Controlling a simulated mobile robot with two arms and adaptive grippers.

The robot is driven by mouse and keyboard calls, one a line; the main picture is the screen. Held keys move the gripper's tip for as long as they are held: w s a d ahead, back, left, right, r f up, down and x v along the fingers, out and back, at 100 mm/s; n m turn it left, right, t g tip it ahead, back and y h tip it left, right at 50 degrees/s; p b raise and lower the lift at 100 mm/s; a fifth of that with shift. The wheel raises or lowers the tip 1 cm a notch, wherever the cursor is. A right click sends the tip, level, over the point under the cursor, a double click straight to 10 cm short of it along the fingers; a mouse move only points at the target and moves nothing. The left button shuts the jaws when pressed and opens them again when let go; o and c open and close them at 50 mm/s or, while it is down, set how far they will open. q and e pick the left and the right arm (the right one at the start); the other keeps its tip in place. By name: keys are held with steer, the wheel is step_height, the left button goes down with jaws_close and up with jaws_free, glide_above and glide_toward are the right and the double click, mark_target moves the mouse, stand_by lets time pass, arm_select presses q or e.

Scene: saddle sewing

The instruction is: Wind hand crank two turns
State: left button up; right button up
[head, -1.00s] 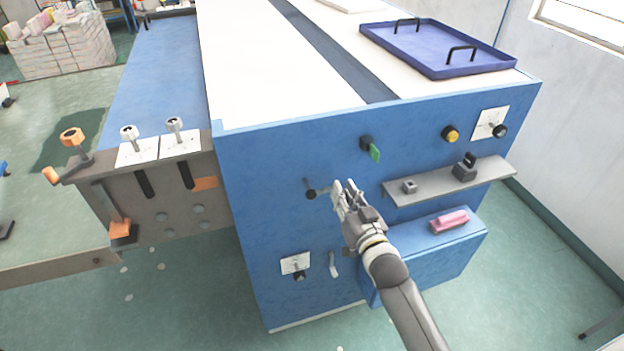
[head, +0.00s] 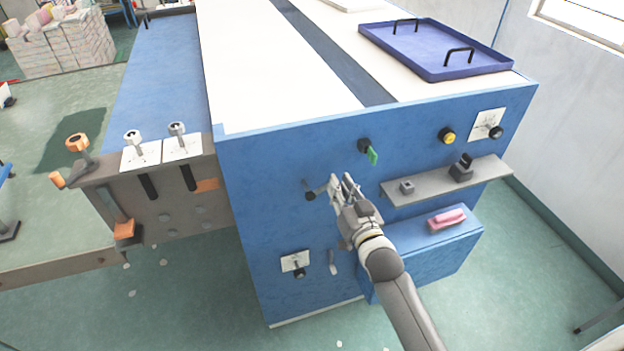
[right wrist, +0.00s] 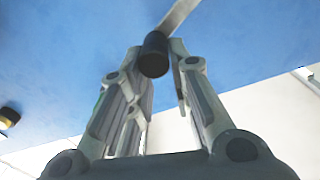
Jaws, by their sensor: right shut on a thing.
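The hand crank (head: 310,195) is on the blue front panel of the machine, left of my right gripper. Its dark hub and a short pale arm show there, and the arm runs toward the fingertips. My right gripper (head: 342,186) reaches up from the lower right and is shut on the crank's handle. In the right wrist view, the black cylindrical handle (right wrist: 154,56) sits between the fingertips, with a flat grey metal arm (right wrist: 178,16) running up and right from it. The fingers hide part of the crank in the head view. My left gripper is not in view.
A green switch (head: 370,154) is above right of the gripper. A grey shelf (head: 430,187) and a blue box with a pink block (head: 447,219) stick out at right. A small lever (head: 333,262) and a knob (head: 299,272) are below. A blue tray (head: 432,73) lies on top.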

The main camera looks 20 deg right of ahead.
steer(key=shift+a+r, duration=0.15)
steer(key=shift+r, duration=0.15)
steer(key=shift+a+r, duration=0.4)
steer(key=shift+r, duration=0.1)
steer(key=shift+a, duration=0.1)
steer(key=shift+a, duration=0.1)
steer(key=shift+s+a+r, duration=0.1)
steer(key=shift+a+r, duration=0.3)
steer(key=shift+a, duration=0.25)
steer(key=shift+a, duration=0.1)
steer(key=shift+a+r, duration=0.3)
steer(key=shift+a, duration=0.4)
